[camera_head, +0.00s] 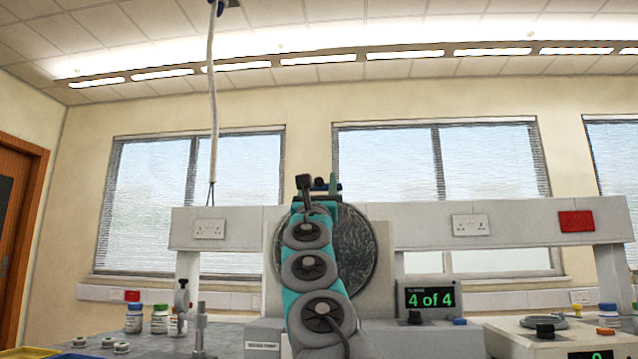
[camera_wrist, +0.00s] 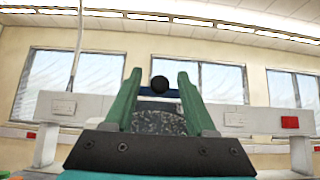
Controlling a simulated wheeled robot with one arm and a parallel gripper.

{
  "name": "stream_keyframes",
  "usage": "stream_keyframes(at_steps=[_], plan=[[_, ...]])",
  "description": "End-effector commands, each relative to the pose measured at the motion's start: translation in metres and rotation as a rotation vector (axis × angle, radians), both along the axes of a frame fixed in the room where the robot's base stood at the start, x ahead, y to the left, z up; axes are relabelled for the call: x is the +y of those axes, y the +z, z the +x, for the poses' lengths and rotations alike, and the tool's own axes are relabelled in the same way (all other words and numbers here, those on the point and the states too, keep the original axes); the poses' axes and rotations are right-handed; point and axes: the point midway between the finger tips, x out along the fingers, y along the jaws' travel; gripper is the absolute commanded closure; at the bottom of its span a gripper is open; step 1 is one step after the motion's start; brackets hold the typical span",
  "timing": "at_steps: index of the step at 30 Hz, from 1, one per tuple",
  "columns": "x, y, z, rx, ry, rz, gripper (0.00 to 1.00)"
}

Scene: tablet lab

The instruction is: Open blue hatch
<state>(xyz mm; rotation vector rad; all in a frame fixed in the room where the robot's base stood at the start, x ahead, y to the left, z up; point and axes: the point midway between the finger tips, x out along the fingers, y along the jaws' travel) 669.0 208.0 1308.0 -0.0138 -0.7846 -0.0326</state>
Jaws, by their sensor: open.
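My gripper (camera_wrist: 160,73) is open, its two green fingers pointing up in the wrist view. A blue strip (camera_wrist: 150,92) with a round black knob (camera_wrist: 159,85) shows between the fingers; this looks like the blue hatch seen nearly edge-on. In the head view the black knob (camera_head: 319,183) and a bit of blue (camera_head: 338,187) show at the top of the machine, just behind my gripper (camera_head: 320,182). The knob appears apart from both fingers; how far beyond them it lies I cannot tell. My arm hides much of the machine's front.
A dark round disc (camera_head: 357,250) is on the machine behind my arm. A display (camera_head: 430,299) reading "4 of 4" stands right of it. Bottles (camera_head: 159,319) and a metal stand (camera_head: 199,330) are at left. A cable (camera_head: 213,100) hangs at upper left. A grey rail (camera_head: 500,232) spans behind.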

Motion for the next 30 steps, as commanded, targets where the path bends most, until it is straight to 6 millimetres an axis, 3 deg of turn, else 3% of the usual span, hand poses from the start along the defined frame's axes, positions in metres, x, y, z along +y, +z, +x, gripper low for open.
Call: stream_keyframes(at_steps=[30], plan=[[0.002, -0.053, -0.054, -0.002, -0.002, -0.001, 0.44]])
